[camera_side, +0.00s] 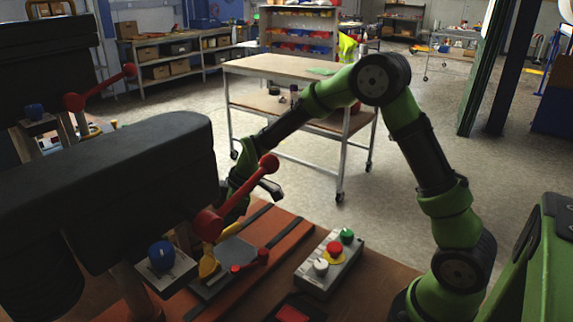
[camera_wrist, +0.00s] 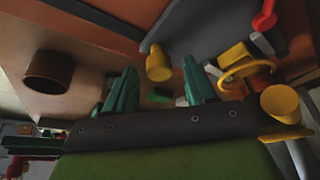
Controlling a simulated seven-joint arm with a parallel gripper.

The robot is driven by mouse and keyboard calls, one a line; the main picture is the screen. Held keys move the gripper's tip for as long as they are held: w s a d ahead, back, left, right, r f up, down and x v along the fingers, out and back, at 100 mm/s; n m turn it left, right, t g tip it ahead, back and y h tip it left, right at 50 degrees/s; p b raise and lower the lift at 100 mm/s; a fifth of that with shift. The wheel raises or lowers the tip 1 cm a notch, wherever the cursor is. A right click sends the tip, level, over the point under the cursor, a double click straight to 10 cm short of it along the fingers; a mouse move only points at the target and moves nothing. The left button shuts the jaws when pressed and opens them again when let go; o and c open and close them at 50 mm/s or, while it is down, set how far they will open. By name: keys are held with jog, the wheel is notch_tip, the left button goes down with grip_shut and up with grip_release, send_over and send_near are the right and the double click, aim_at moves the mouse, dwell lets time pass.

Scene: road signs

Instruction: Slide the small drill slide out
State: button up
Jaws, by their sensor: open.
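A flat grey plate with yellow parts, apparently the small drill slide (camera_side: 234,256), lies on the orange base below the drill head in the side view. A grey plate (camera_wrist: 205,28) also shows at the top of the wrist view, with a yellow cylinder (camera_wrist: 158,64) at its edge. My gripper (camera_wrist: 160,88) is open, its green fingers apart and empty. The yellow cylinder appears beyond the gap between them; I cannot tell whether anything touches. In the side view the drill head and red lever hide most of my gripper.
The black drill head (camera_side: 110,185) with a red lever (camera_side: 240,195) fills the left. A button box (camera_side: 329,262) stands right of the base. A wheeled table (camera_side: 275,68) is behind. A yellow ring-shaped part (camera_wrist: 245,68) is close to my right finger in the wrist view.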

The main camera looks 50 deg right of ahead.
jog(key=shift+f, duration=0.15)
jog(key=shift+c, duration=0.3)
grip_shut()
jog(key=d, duration=1.7)
jog(key=shift+d, duration=0.1)
jog(key=shift+d, duration=0.1)
jog(key=shift+c, duration=0.4)
grip_release()
jog(key=shift+o, duration=0.7)
